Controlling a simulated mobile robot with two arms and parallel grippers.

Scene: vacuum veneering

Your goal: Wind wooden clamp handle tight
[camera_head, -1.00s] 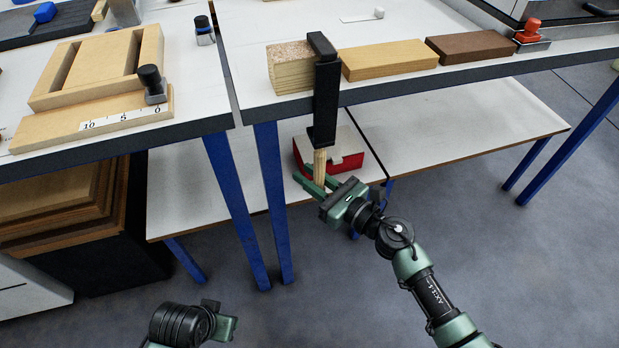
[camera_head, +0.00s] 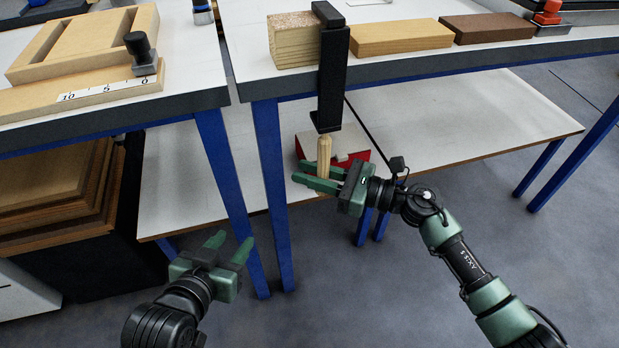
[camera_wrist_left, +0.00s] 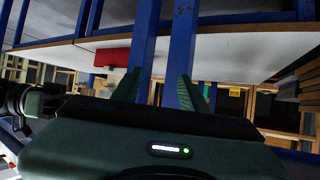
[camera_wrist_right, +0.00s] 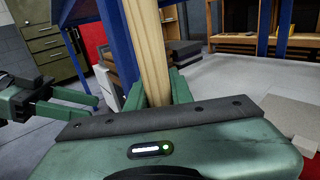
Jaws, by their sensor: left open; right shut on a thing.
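A black clamp (camera_head: 333,75) grips the edge of the right-hand table, next to a chipboard block (camera_head: 294,45). Its wooden handle (camera_head: 323,156) hangs down below the table edge. My right gripper (camera_head: 318,182) is shut on the handle, coming from the right; in the right wrist view the wooden handle (camera_wrist_right: 150,50) stands between the fingers. My left gripper (camera_head: 229,248) is open and empty, lower left of the handle and apart from it. Its open fingers (camera_wrist_left: 160,92) show in the left wrist view with blue table legs beyond them.
Two wooden blocks, light (camera_head: 402,38) and dark brown (camera_head: 488,28), lie on the right-hand table. A red box (camera_head: 308,150) sits on the lower shelf (camera_head: 440,135) behind the handle. Blue legs (camera_head: 275,190) stand near both grippers.

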